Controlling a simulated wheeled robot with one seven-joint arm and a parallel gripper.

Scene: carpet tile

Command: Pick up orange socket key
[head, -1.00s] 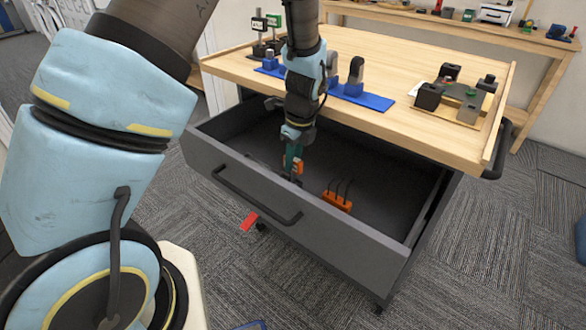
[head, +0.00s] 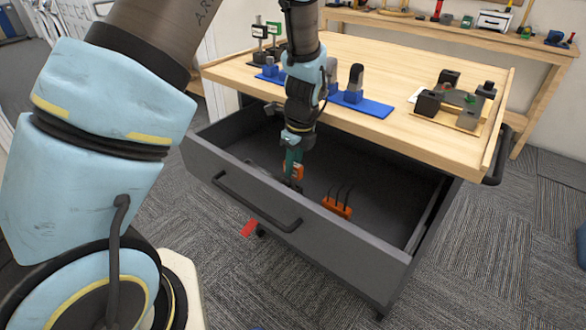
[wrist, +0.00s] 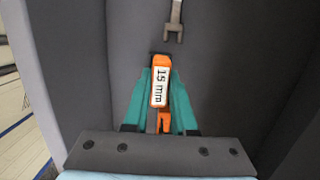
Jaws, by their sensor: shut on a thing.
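The orange socket key (wrist: 160,92) has a white label reading "15 mm" and sits between the teal fingers of my gripper (wrist: 161,105) in the wrist view. My gripper is shut on it. In the head view my gripper (head: 293,165) reaches down into the open grey drawer (head: 385,165), and the orange of the key (head: 297,171) shows at the fingertips. The key's lower end is dark and partly hidden by the drawer front, so I cannot tell whether it touches the drawer floor.
An orange holder with several black hex keys (head: 337,207) lies in the drawer to the right. A metal wrench (wrist: 174,22) lies ahead of the fingers. The wooden worktop (head: 400,70) overhangs the drawer's back. A red object (head: 249,228) shows below the drawer front.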

